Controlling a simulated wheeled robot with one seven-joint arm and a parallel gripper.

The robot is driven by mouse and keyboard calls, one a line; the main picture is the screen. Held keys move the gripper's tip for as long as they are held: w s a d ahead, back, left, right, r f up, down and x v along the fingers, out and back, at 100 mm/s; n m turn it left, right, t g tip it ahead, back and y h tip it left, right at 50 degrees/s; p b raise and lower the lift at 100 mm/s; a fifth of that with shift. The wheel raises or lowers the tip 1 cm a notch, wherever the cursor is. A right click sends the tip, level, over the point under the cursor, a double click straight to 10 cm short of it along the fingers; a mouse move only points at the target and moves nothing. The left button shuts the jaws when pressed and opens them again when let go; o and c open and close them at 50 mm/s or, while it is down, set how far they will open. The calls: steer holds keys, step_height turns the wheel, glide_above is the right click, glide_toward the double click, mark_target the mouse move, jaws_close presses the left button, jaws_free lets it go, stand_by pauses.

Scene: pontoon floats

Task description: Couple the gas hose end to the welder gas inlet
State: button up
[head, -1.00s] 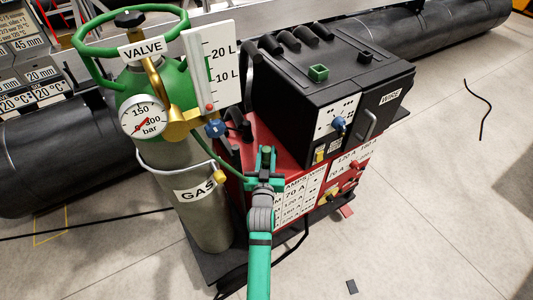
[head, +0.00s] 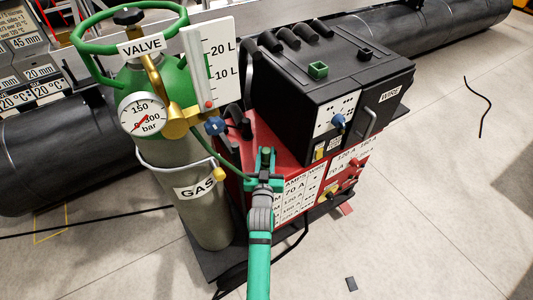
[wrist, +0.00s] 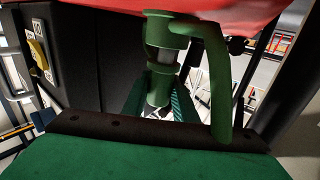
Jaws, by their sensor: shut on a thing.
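My gripper (head: 264,160) is at the left front of the red welder (head: 268,146), to the right of the gas cylinder. It is shut on the green gas hose end (wrist: 161,85), which shows between the teal fingers in the wrist view. The green hose (head: 236,162) runs from the regulator to my gripper, and it bends down beside the hose end in the wrist view. A green collar and a grey section lie close under the red surface at the top of that view. I cannot make out the gas inlet or tell whether the hose end is seated in it.
The gas cylinder (head: 205,220) with its gauge (head: 143,114) and flow scale (head: 212,65) stands close left. A black wire unit (head: 310,80) sits on the welder. A dark cable lies by the cart's front. Floor at right is mostly clear.

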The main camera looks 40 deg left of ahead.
steer(key=shift+d+f, duration=0.1)
steer(key=shift+f, duration=0.85)
steer(key=o, duration=1.2)
steer(key=shift+w, duration=0.1)
steer(key=shift+s, duration=0.2)
steer(key=v, duration=1)
steer(key=shift+s+d, duration=0.15)
steer(key=shift+s, duration=0.15)
